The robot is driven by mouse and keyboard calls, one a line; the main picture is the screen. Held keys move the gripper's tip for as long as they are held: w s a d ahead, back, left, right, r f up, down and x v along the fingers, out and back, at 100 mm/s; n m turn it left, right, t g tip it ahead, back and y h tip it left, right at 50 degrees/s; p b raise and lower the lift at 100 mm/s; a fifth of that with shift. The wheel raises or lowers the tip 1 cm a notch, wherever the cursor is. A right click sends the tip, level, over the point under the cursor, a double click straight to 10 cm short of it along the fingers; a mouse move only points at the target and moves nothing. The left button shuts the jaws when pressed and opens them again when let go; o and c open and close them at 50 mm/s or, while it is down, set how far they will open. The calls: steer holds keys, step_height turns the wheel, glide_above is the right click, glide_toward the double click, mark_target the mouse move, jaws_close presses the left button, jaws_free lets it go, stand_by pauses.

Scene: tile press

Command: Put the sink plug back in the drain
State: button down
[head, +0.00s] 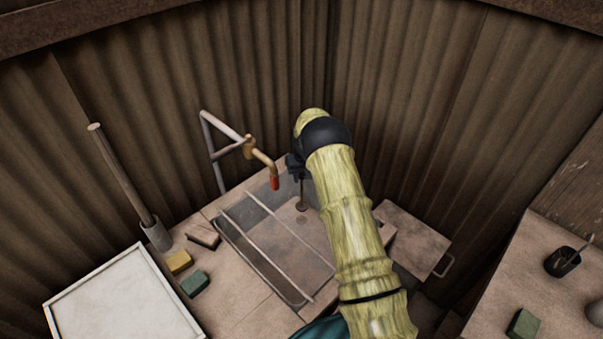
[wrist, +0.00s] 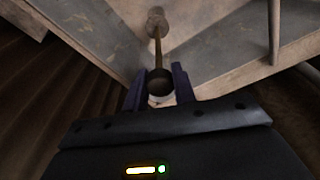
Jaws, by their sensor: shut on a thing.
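The sink plug (head: 301,205) is a brown stopper on a thin upright stem. It hangs below my gripper (head: 295,165) at the far right of the sink basin (head: 265,232). In the wrist view my gripper (wrist: 159,88) is shut on the dark round knob of the plug (wrist: 160,80), with its stem running away to the brown stopper end. I cannot tell whether the stopper touches the basin floor. I cannot make out the drain opening; my arm covers part of the basin's right side.
Two thin bars (head: 268,258) cross the basin. A tap with a red tip (head: 274,182) hangs just left of my gripper. Sponges (head: 179,262) and a white-rimmed tray (head: 125,295) lie to the left. Corrugated walls (head: 200,90) close off the back.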

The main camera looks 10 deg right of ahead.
mark_target(302, 186)
steer(key=shift+f+b, duration=2.15)
steer(key=shift+f, duration=1.9)
steer(key=c, duration=1.1)
jaws_free()
steer(key=shift+o, duration=0.2)
step_height(302, 186, up, 17)
steer(key=s+b, duration=0.1)
steer(key=s, duration=0.1)
steer(key=shift+s+d, duration=0.25)
steer(key=shift+s, duration=0.05)
steer(key=shift+r, duration=0.1)
